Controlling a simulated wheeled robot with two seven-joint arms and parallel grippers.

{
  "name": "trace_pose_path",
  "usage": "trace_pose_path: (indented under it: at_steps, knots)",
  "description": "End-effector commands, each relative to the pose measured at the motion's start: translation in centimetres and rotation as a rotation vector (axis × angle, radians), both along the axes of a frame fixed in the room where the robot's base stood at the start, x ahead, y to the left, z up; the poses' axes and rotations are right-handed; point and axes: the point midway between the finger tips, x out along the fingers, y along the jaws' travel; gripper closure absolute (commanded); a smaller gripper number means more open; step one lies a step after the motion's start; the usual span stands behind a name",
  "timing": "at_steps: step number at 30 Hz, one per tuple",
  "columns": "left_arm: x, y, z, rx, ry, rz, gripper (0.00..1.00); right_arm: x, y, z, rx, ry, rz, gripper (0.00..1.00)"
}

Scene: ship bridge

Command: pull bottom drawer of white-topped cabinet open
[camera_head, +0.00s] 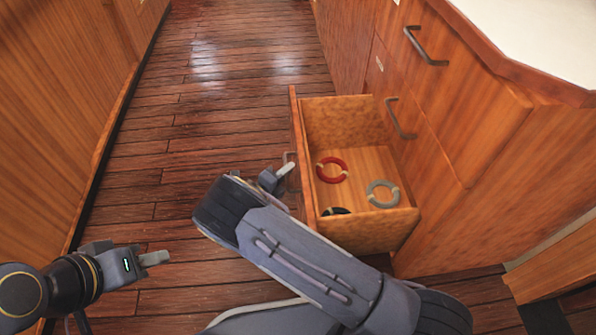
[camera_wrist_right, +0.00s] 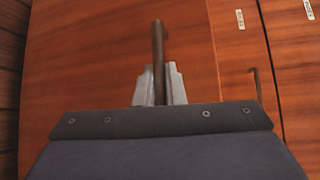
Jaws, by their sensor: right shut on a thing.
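The white-topped cabinet (camera_head: 485,125) stands at the right in the head view. Its bottom drawer (camera_head: 362,236) is pulled well out, and its inside shows from above. My right gripper (camera_head: 276,178) is at the outer face of the drawer front, shut on the drawer handle (camera_head: 290,160). In the right wrist view, the fingers (camera_wrist_right: 159,88) close around the dark handle bar (camera_wrist_right: 158,45) in front of the wooden drawer front (camera_wrist_right: 90,60). My left gripper (camera_head: 153,258) is at the lower left over the floor, away from the cabinet; its finger gap cannot be made out.
A red ring (camera_head: 322,172) and a grey ring (camera_head: 371,191) lie in the drawer, with a dark ring (camera_head: 338,211) partly hidden by the near wall. A wooden wall (camera_head: 60,90) runs along the left. The plank floor (camera_head: 220,100) between is clear.

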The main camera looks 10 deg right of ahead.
Motion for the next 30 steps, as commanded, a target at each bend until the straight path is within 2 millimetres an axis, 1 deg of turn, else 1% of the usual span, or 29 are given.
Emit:
trace_pose_path:
  at_steps: [6, 17, 18, 22, 23, 30]
  knots:
    - [0.00, 0.00, -0.11, 0.000, 0.000, 0.000, 0.64, -0.06, 0.77, -0.09, 0.000, 0.002, -0.001, 1.00]
    - [0.00, 0.00, -0.11, 0.000, 0.000, 0.000, 0.64, -0.06, 0.83, -0.09, -0.001, 0.002, 0.000, 1.00]
    - [0.00, 0.00, -0.10, 0.000, 0.000, 0.000, 0.64, -0.06, 0.81, -0.10, -0.001, 0.002, 0.000, 0.88]
    - [0.00, 0.00, -0.11, 0.000, 0.000, 0.000, 0.64, -0.04, 0.80, -0.08, 0.000, 0.001, 0.000, 0.71]
    - [0.00, 0.00, -0.11, 0.000, 0.000, 0.000, 0.64, -0.02, 0.80, -0.07, -0.001, 0.001, 0.000, 0.69]
    - [0.00, 0.00, -0.07, 0.000, 0.000, 0.000, 0.64, -0.02, 0.81, -0.02, -0.001, 0.001, 0.000, 0.69]
